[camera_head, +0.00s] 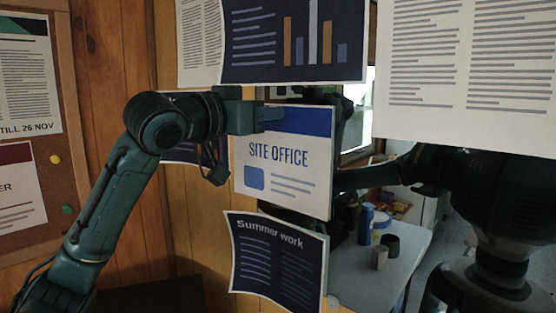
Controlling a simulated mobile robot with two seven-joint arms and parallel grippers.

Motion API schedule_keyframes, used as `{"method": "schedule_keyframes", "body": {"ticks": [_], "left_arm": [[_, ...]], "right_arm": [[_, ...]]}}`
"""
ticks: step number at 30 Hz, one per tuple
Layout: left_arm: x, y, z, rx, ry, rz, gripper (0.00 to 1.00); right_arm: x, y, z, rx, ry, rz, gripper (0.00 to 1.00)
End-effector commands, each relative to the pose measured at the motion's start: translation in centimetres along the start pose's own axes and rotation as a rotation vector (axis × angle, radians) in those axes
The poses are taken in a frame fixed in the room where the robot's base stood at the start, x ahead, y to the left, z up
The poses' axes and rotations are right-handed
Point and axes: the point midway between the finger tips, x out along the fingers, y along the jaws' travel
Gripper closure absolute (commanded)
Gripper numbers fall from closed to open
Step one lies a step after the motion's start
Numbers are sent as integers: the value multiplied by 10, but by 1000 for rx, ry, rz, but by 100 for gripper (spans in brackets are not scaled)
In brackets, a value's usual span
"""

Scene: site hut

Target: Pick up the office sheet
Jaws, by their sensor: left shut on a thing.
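The office sheet (285,180) is white with a blue top band and the words "SITE OFFICE". It hangs upright in the middle of the head view. My left gripper (268,120) reaches in from the left and is shut on the sheet's upper left part. My right arm comes in from the right and passes behind the sheet's right edge. Its gripper is hidden there.
Other sheets hang close by: a dark chart sheet (260,50) above, a "Summer work" sheet (278,265) below, a large text sheet (465,70) at right. A cork board (75,80) is at left. Behind, a table (400,268) holds a blue bottle (366,224) and cups.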

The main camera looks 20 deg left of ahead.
Motion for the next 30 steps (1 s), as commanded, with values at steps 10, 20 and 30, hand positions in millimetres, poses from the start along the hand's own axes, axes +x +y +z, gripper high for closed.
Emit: {"method": "schedule_keyframes", "body": {"ticks": [10, 20, 30], "left_arm": [[0, 0, 0, 0, 1, 0, 100], [-10, 0, 0, -1, 2, 0, 100], [-24, 0, 0, 1, 0, 0, 100]], "right_arm": [[0, 0, 0, 0, 0, 0, 64], [1, 0, 2, 0, 0, 0, 64], [2, 0, 4, 0, -1, 0, 64]]}}
